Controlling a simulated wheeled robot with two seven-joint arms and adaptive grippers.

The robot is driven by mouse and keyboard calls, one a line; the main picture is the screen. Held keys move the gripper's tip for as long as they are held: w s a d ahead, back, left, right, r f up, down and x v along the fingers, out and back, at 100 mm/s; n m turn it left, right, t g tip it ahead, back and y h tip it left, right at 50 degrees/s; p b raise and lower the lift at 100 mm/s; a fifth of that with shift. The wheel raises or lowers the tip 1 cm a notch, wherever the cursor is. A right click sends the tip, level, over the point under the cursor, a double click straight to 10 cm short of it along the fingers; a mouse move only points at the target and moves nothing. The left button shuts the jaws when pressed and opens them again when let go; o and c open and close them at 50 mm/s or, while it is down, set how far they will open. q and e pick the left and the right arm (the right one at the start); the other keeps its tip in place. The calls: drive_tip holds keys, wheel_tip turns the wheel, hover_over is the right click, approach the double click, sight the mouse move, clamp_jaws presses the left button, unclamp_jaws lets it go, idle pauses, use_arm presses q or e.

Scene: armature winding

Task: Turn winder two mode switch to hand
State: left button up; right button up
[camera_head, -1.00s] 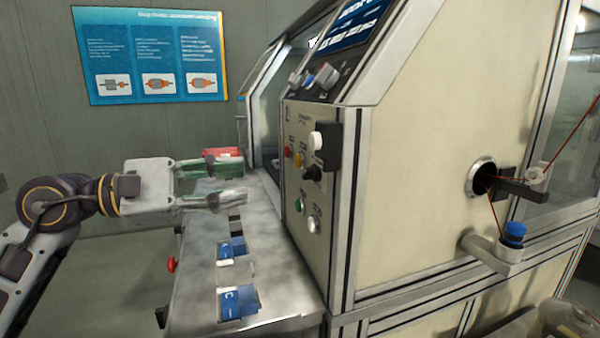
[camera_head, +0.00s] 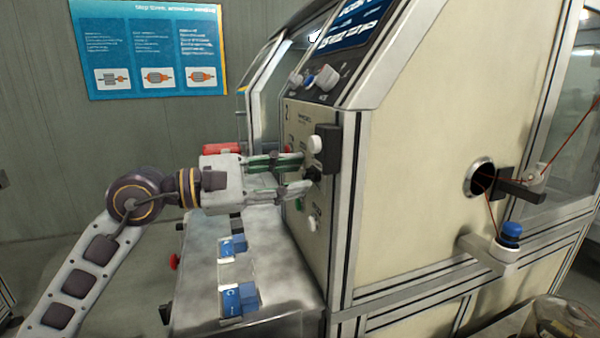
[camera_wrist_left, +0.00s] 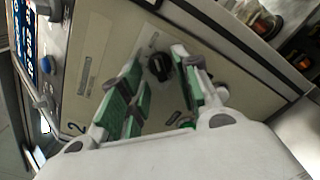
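The winder two panel (camera_head: 300,120) carries the number 2 and several controls. A black knob, apparently the mode switch (camera_head: 314,174), sits on its lower right part and is partly covered by my fingers. In the left wrist view the black knob (camera_wrist_left: 159,67) shows between and just beyond the fingertips. My left gripper (camera_head: 306,172) is open at the panel, one finger above the knob and one below it. Its green pads also show in the left wrist view (camera_wrist_left: 158,75). I cannot tell whether the fingers touch the knob. My right gripper is not in view.
A white knob on a black block (camera_head: 325,146) juts out just above the fingers. A green button (camera_head: 299,204) and a white button (camera_head: 311,223) sit below. A red wire runs at the right.

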use_arm(q)
drive_tip(key=shift+x, duration=1)
drive_tip(key=shift+c, duration=0.2)
clamp_jaws()
